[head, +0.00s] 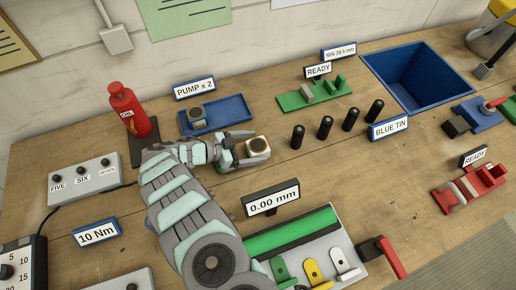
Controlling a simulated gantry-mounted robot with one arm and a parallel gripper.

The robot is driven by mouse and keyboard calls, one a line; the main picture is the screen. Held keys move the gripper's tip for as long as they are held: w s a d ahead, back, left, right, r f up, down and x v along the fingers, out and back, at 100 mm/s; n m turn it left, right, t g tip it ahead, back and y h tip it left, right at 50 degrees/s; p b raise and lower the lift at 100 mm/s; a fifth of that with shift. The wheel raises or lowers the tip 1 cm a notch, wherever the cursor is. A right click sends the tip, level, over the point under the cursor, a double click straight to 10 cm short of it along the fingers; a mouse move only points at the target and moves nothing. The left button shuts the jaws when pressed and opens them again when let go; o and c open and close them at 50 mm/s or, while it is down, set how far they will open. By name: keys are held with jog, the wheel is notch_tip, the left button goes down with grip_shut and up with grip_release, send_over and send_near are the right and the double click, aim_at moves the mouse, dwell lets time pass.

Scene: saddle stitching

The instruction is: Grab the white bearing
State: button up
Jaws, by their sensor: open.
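A pale, white-and-gold block with a round top (258,145), which looks like the white bearing, is at the tip of my gripper (247,149). My gripper comes in from the left, low over the table, with its jaws open around or right beside this part. I cannot tell whether a finger touches it, and its lower side is partly hidden. A similar gold-and-grey part (198,117) sits in the blue tray (232,108) behind the gripper, under the "PUMP x 2" sign.
Several black cylinders (326,127) stand to the right. Behind them is a green fixture (316,95); a deep blue bin (415,75) is at the back right. A red oil bottle (129,110) stands at left. A "0.00 mm" display (271,197) stands in front of the gripper.

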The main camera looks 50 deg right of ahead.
jog(key=shift+s+d+f, duration=0.1)
jog(key=shift+d, duration=0.2)
jog(key=c, duration=1.9)
